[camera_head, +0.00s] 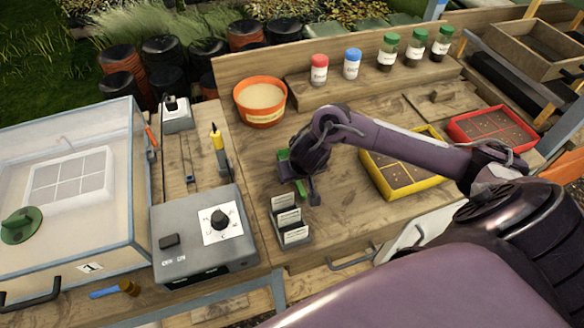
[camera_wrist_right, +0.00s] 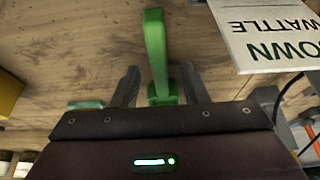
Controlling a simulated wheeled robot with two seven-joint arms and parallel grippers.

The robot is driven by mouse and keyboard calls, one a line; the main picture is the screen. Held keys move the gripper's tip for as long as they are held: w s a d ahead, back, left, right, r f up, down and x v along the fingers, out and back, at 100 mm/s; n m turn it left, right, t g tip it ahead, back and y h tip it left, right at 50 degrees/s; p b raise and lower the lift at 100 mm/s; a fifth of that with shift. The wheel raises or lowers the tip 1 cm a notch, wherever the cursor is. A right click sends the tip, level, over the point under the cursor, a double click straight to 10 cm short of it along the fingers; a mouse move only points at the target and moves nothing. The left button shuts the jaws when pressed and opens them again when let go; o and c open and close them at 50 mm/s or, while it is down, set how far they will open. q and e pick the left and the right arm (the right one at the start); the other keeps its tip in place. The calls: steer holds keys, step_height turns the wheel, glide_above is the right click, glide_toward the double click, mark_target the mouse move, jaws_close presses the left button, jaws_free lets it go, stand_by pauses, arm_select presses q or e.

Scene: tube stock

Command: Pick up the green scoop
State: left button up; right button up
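The green scoop (camera_wrist_right: 155,45) lies on the wooden bench. In the right wrist view its green handle runs between the two fingers of my right gripper (camera_wrist_right: 158,74), with a gap visible on each side. The fingers are open around it, and the rest of the scoop is hidden behind the gripper body. In the head view my right gripper (camera_head: 301,188) points down at the bench, and only small green parts of the scoop (camera_head: 283,155) show beside it. A small green piece (camera_wrist_right: 86,104) outside the left finger may belong to the scoop. My left gripper is not in view.
A label holder (camera_head: 290,222) with white cards stands close in front of the gripper. An orange pot (camera_head: 261,102) is behind it. Yellow (camera_head: 374,179) and red (camera_head: 466,143) trays lie to the right. A grey control box (camera_head: 204,240) is to the left.

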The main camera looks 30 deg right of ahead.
steer(key=shift+w+f, duration=0.1)
steer(key=shift+f, duration=0.1)
steer(key=shift+f, duration=0.15)
stand_by(0.3)
jaws_close()
